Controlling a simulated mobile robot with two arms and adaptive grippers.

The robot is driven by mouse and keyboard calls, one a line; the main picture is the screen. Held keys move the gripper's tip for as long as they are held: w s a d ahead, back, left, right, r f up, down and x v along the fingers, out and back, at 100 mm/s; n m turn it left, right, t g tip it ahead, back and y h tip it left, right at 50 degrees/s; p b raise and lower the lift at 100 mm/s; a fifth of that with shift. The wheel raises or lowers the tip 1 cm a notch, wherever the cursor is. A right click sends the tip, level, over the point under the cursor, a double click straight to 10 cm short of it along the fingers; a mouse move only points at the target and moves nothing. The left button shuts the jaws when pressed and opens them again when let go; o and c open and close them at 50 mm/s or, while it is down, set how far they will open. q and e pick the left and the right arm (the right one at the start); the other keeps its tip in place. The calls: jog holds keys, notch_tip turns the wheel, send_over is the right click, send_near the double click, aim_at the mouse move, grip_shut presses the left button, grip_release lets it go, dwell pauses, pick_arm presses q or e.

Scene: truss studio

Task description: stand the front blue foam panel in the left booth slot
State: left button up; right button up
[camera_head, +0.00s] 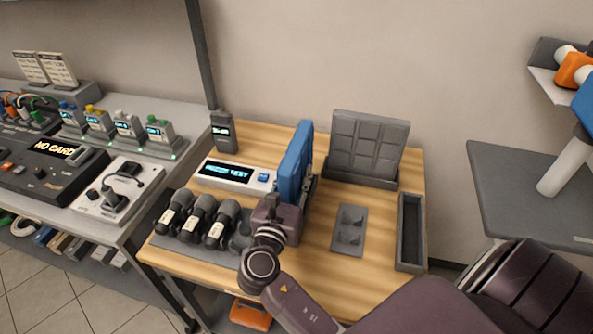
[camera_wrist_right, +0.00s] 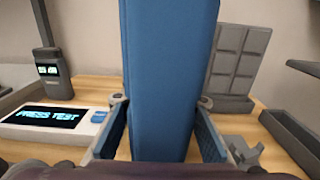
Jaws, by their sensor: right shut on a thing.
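A blue foam panel (camera_head: 295,165) stands upright near the middle of the wooden table. My right gripper (camera_head: 280,205) is shut on its lower part; in the right wrist view the panel (camera_wrist_right: 168,75) rises between the two fingers (camera_wrist_right: 161,102). A dark grey slot piece (camera_head: 312,187) shows at the panel's right side, low down. The panel's bottom edge is hidden by the gripper, so I cannot tell whether it sits in a slot. My left gripper is not in view.
A grey gridded panel (camera_head: 367,145) stands in a base behind right. A PRESS TEST display (camera_head: 236,175) and several microphones (camera_head: 205,218) lie left. A grey plate (camera_head: 349,230) and an open dark tray (camera_head: 411,232) lie right. Bare wood shows between them.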

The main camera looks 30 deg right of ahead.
dwell(0.7)
jog(key=shift+r+p, duration=0.1)
jog(key=shift+p, duration=0.3)
jog(key=shift+f+b, duration=0.3)
jog(key=shift+f, duration=0.3)
jog(key=o, duration=0.9)
jog(key=shift+p+v, duration=1.2)
jog(key=shift+v, duration=4.35)
